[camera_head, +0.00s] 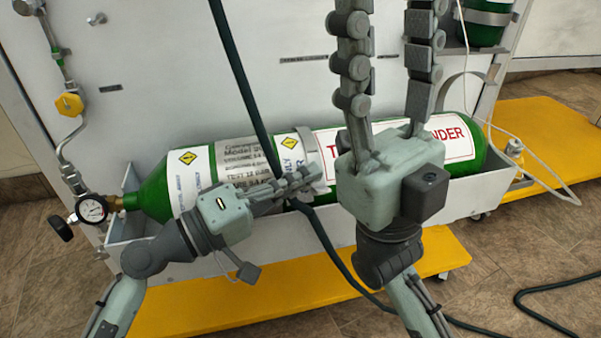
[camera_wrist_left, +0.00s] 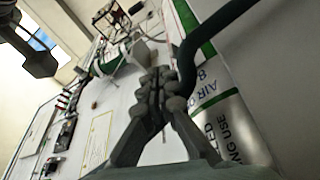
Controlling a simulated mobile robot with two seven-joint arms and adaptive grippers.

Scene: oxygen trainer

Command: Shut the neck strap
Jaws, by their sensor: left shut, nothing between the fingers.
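A green oxygen cylinder (camera_head: 150,190) with white labels lies on its side in a grey trough. A pale grey band (camera_head: 310,158) shows against its middle, just past my left fingertips; I cannot tell whether they touch. Another thin grey strap (camera_head: 455,78) arches up behind the cylinder's right end, standing away from it. I cannot tell which is the neck strap. My left gripper (camera_head: 300,180) is shut and empty in front of the cylinder; its closed fingers also show in the left wrist view (camera_wrist_left: 157,95). My right gripper (camera_head: 388,25) points upward, fingers wide apart, hiding part of the cylinder.
A dark hose (camera_head: 240,75) hangs across the cylinder, close to my left fingers, and runs to the floor. A pressure gauge (camera_head: 91,209) sits at the cylinder's left end. Yellow platforms (camera_head: 300,290) lie below. A second green cylinder (camera_head: 480,37) stands upper right.

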